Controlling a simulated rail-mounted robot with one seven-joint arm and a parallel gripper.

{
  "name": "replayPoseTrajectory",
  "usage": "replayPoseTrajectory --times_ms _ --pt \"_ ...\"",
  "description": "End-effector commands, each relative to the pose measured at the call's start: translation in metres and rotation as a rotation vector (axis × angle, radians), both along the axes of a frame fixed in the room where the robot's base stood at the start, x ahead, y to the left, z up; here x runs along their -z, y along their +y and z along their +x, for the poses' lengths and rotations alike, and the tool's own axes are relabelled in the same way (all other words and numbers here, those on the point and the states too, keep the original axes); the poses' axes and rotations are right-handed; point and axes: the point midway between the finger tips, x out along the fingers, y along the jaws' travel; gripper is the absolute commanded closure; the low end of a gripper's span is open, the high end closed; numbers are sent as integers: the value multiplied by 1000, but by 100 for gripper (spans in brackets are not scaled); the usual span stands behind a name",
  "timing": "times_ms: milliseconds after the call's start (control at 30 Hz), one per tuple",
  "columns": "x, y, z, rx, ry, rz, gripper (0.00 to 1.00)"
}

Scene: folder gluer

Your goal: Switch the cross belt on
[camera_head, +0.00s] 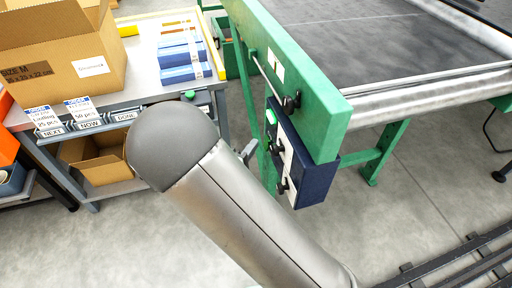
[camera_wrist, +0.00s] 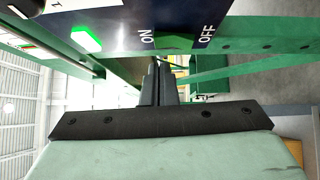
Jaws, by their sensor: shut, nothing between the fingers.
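The cross belt (camera_head: 390,40) is a dark belt in a green frame at the upper right of the head view. A dark blue control box (camera_head: 312,178) hangs on its frame, with a bright green button or lamp (camera_head: 271,117) and black knobs (camera_head: 281,187) on its face. In the wrist view the panel (camera_wrist: 120,35) is turned sideways, with ON and OFF labels, a green part between them and a glowing green lamp or button (camera_wrist: 86,39). My gripper (camera_wrist: 158,75) is shut and empty, its tips close to the panel near ON; contact cannot be told. In the head view my arm mostly hides it.
A grey bench (camera_head: 145,75) at the left carries a carton (camera_head: 70,50), blue boxes (camera_head: 182,60) and label cards. Another open carton (camera_head: 98,160) sits on its lower shelf. Green frame legs (camera_head: 384,152) stand right of the control box. Dark rails (camera_head: 460,262) cross the lower right floor.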

Motion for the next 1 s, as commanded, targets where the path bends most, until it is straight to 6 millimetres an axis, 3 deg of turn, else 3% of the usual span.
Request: replayPoseTrajectory --times_ms 67,300,500,1000 --pt "-2 12 -3 -1 -1 4 100" --pt "-9 37 -54 -5 2 1 100" --pt "-11 51 -82 -3 2 1 100" --pt "-10 56 -92 -1 0 1 100"
